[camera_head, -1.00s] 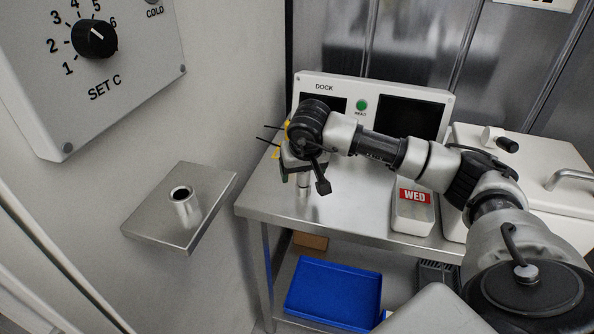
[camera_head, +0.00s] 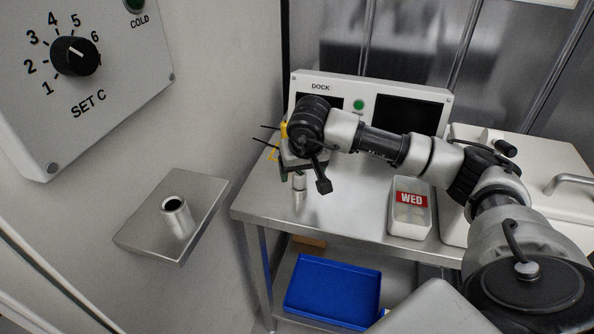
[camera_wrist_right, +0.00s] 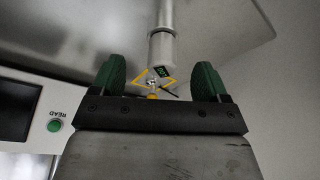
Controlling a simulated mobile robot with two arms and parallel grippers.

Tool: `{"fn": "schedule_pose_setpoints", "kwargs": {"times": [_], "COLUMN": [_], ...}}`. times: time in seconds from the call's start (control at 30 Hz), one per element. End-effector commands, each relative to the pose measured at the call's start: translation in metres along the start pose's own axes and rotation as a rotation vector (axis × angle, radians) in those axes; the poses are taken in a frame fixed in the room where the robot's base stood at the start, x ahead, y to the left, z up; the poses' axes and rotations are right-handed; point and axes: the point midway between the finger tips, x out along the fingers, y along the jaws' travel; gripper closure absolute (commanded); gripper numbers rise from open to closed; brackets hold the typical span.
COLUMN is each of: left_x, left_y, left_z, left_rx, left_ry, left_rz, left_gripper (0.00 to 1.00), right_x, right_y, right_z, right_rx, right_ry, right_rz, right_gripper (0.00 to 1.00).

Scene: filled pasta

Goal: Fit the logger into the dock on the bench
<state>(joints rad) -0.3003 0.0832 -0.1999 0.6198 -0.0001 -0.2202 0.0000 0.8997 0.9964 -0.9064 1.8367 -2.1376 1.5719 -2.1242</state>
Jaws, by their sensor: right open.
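The dock (camera_head: 420,96) is a pale box at the back of the steel bench, with two dark screens and a green READ button. A small pale cylinder, apparently the logger (camera_head: 299,188), stands on the bench just under my right gripper (camera_head: 286,162). In the right wrist view the logger (camera_wrist_right: 161,50) shows a small dark display on its end. My right gripper (camera_wrist_right: 160,80) is open, its green fingers either side of the logger's line and seemingly not touching it. A thin yellow outline shape (camera_wrist_right: 172,76) shows there. My left gripper is out of view.
A steel plate with a hollow tube (camera_head: 177,215) juts from the left wall, below a dial panel (camera_head: 120,60). A white lidded chest (camera_head: 540,165) stands beyond. A blue tray (camera_head: 333,290) lies below.

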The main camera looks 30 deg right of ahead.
Motion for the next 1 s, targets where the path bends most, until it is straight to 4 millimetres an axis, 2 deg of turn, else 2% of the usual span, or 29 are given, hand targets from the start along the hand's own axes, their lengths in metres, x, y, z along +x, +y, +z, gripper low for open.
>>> {"fn": "schedule_pose_setpoints", "kwargs": {"times": [0.4,0.87,1.0], "left_x": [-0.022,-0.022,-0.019], "left_y": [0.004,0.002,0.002], "left_z": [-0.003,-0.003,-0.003], "left_rx": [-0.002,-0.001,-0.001], "left_ry": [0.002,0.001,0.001], "left_rz": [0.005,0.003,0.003], "left_gripper": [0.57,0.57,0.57], "right_x": [-0.037,-0.042,-0.055], "right_y": [0.0,0.0,0.0], "right_z": [-0.001,0.0,-0.001], "right_rx": [0.001,0.001,0.001], "right_ry": [0.002,0.003,0.006], "right_rz": [-0.001,0.0,-0.002], "right_gripper": [0.24,0.24,0.24]}}
